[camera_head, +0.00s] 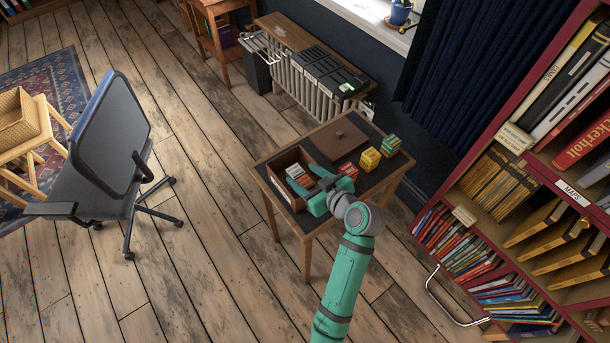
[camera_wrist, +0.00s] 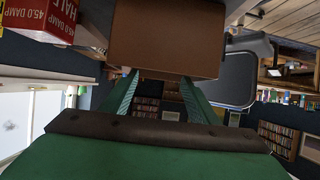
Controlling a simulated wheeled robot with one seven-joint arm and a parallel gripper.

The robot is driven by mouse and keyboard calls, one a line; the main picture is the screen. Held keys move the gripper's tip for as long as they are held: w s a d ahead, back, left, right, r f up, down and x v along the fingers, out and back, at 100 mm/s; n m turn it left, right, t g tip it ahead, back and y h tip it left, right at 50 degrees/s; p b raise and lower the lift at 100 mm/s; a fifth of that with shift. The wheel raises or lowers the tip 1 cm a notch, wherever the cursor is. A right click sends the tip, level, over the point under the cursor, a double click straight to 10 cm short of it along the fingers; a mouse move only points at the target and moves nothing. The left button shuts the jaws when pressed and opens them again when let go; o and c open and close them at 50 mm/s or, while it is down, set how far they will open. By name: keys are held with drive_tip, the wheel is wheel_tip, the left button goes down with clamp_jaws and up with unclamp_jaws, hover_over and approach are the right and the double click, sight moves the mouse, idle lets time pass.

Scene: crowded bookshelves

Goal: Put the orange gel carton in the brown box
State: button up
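The yellow-orange carton (camera_head: 370,159), which looks like the orange gel carton, stands on the small dark-topped table, right of my gripper. The open brown box (camera_head: 282,190) sits at the table's left end with pale cartons inside. My gripper (camera_head: 314,187) is at the box's right side, fingers spread with nothing visible between them, and hides part of it. In the wrist view my gripper's fingers (camera_wrist: 158,88) point toward a brown surface, probably the brown box (camera_wrist: 165,40), and their tips are partly hidden. I cannot tell whether they touch it.
A red carton (camera_head: 347,170) stands beside my gripper; it probably also shows in the wrist view (camera_wrist: 62,18). A green-and-yellow carton (camera_head: 391,145) is at the table's right. A flat brown lid (camera_head: 338,139) lies at the back. A bookshelf (camera_head: 520,180) rises at right; an office chair (camera_head: 105,150) stands left.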

drive_tip(key=shift+r, duration=0.1)
drive_tip(key=shift+r, duration=0.25)
drive_tip(key=v, duration=1.2)
drive_tip(key=s+f+m+h, duration=0.1)
drive_tip(key=f, duration=0.1)
drive_tip(key=s+a+f+m+h, duration=0.1)
drive_tip(key=f+m, duration=0.1)
drive_tip(key=f, duration=0.1)
drive_tip(key=s+f+m+t+h, duration=0.1)
drive_tip(key=f, duration=0.2)
drive_tip(key=shift+s+a+f+m, duration=0.15)
drive_tip(key=shift+s+a+m, duration=0.2)
drive_tip(key=shift+a+m, duration=0.05)
drive_tip(key=s+f+m+h, duration=0.3)
drive_tip(key=s+f+h, duration=0.1)
drive_tip(key=s, duration=0.4)
drive_tip(key=s+a+r+t, duration=0.2)
drive_tip(key=s+r, duration=0.2)
drive_tip(key=s, duration=0.4)
drive_tip(key=s+a+r+t, duration=0.2)
drive_tip(key=s+a+r, duration=0.1)
drive_tip(key=s, duration=0.5)
drive_tip(key=shift+s+r+n+h, duration=0.3)
drive_tip(key=shift+s+r, duration=0.1)
drive_tip(key=shift+r, duration=0.2)
